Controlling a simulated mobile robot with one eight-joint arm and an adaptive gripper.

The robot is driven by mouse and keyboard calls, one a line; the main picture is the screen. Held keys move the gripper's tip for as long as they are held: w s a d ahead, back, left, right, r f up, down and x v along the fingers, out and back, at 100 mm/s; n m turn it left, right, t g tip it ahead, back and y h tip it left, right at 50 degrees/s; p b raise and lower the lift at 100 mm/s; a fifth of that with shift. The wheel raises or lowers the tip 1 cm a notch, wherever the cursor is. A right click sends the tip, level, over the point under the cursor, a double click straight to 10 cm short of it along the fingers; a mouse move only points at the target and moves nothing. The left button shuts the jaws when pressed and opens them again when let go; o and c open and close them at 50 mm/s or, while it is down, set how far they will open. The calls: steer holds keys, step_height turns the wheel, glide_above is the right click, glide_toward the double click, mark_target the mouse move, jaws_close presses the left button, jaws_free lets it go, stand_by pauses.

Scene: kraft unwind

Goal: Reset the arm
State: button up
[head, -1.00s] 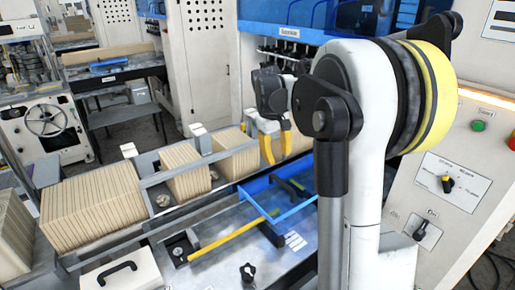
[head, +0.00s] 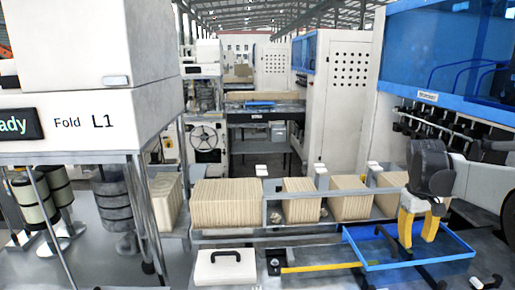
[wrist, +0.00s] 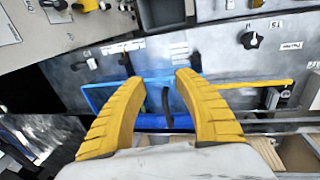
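My gripper (head: 418,243) is at the right of the head view, with its yellow fingers pointing down and apart. It is open and nothing shows between the fingers. In the head view the fingers overlap the blue-rimmed tray (head: 455,258); I cannot tell the height between them. In the wrist view my gripper (wrist: 163,60) is also open, with the blue rim (wrist: 98,95) and a dark handle (wrist: 166,105) seen beyond the fingers. My arm enters from the right edge of the head view.
Kraft stacks (head: 226,204) stand in a row along a grey rail behind the tray. A yellow bar (head: 318,267) lies left of the tray, near a white box with a black handle (head: 226,266). A blue-covered machine (head: 450,45) stands at right and a white fold unit (head: 70,70) at left.

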steer(key=s+a+f+t+b, duration=0.25)
steer(key=a+f+b, duration=0.2)
steer(key=a, duration=0.35)
steer(key=s+a+f+t+b, duration=0.1)
steer(key=s+a+f+b, duration=0.2)
steer(key=a+b, duration=0.3)
steer(key=s+a+f+t+y+b, duration=0.2)
steer(key=s+a+f+b, duration=0.7)
steer(key=a+f, duration=0.5)
steer(key=shift+s+f+t, duration=0.35)
steer(key=shift+s+t, duration=0.3)
steer(key=shift+s, duration=0.35)
